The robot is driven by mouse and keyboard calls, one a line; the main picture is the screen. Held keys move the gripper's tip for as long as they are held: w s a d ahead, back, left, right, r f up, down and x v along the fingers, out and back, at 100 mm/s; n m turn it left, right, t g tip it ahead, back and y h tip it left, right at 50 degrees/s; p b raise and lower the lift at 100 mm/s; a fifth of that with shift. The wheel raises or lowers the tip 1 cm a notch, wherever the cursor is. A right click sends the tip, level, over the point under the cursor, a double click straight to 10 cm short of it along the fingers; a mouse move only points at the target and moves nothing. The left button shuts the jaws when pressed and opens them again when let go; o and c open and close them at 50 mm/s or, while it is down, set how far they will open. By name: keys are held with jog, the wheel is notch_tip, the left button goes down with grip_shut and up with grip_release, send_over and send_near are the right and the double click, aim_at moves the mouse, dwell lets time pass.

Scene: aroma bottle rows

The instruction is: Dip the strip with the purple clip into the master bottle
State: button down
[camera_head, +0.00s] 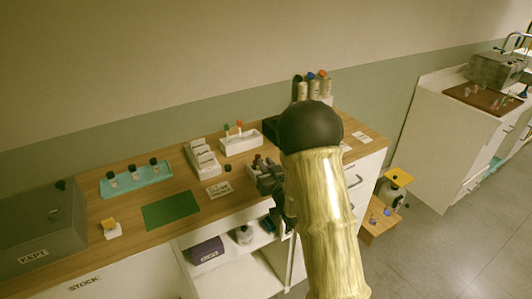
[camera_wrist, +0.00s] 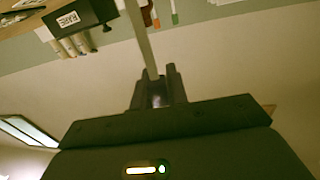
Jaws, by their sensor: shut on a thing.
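My gripper (camera_wrist: 158,88) is shut on a long pale strip (camera_wrist: 143,40), which runs away from the fingers in the wrist view. No purple clip shows on it; the gripped end is hidden between the fingers. In the head view my gripper (camera_head: 268,180) is over the front of the wooden counter, largely hidden by my arm. A white holder (camera_head: 241,145) behind it carries upright strips with orange and green ends. I cannot tell which bottle is the master bottle. Three small dark-capped bottles (camera_head: 133,172) stand in a teal tray (camera_head: 122,190) at left.
A white stepped rack (camera_head: 202,158), a small black cap (camera_head: 228,168) and a label card (camera_head: 218,189) lie near my gripper. A green mat (camera_head: 170,210) is empty. A grey box (camera_head: 40,225) fills the left end. Tall colour-capped bottles (camera_head: 314,88) stand at the back right.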

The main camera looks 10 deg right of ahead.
jog(key=s+f+m+h, duration=0.1)
jog(key=s+f+h, duration=0.2)
jog(key=f, duration=0.7)
jog(key=shift+s+d+f+m, duration=0.2)
jog(key=shift+s+f+m, duration=0.15)
jog(key=shift+s, duration=0.6)
